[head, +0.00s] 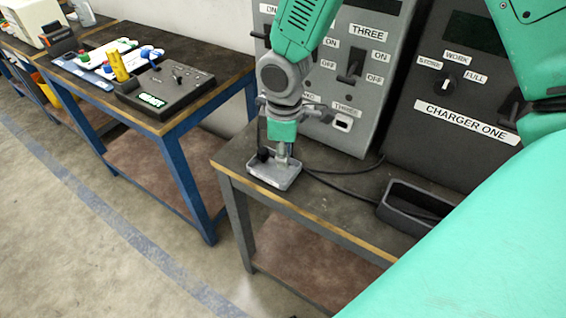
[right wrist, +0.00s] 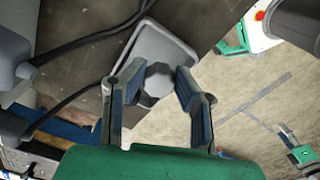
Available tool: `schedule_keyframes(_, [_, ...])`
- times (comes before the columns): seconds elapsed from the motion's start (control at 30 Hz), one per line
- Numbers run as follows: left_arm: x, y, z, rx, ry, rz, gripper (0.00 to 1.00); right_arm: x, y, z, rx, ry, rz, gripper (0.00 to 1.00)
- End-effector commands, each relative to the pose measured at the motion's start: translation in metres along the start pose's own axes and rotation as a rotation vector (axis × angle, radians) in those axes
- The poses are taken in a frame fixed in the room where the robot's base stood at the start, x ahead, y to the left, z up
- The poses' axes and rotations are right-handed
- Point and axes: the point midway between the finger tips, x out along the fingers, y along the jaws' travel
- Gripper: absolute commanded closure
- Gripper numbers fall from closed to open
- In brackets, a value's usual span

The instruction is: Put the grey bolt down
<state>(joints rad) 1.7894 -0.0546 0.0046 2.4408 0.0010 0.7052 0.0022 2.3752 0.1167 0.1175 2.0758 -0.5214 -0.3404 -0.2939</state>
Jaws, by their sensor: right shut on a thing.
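My right gripper (head: 282,150) points down over a small grey tray (head: 274,172) on the near dark table. In the right wrist view its two fingers (right wrist: 160,90) are shut on the grey bolt (right wrist: 157,79), whose faceted grey head shows between them. The tray (right wrist: 163,43) lies behind the bolt in that view. I cannot tell whether the bolt touches the tray floor. A small dark part (head: 263,154) shows at the tray's left side.
The dark table (head: 335,208) also holds a dark open bin (head: 412,205) and black cables. Grey panels with switches (head: 350,75) and a dark charger (head: 450,105) stand behind. A blue-framed table (head: 205,52) with a black control box (head: 165,88) stands left.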

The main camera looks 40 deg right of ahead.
Motion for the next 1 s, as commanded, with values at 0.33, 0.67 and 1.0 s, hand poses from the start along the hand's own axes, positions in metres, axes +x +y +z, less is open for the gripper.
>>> schedule_keyframes(0.33, [0.004, 0.000, 0.000, 0.000, 0.000, 0.000, 0.54, 0.026, 0.000, 0.001, 0.001, -0.001, 0.000, 1.00])
schedule_keyframes(0.67, [0.005, 0.000, 0.000, 0.000, 0.000, 0.000, 0.54, 0.028, 0.000, 0.000, 0.001, -0.002, -0.001, 0.54])
schedule_keyframes(1.0, [0.003, 0.000, 0.000, 0.000, 0.000, 0.000, 0.54, 0.017, 0.000, 0.000, 0.001, 0.001, 0.000, 0.54])
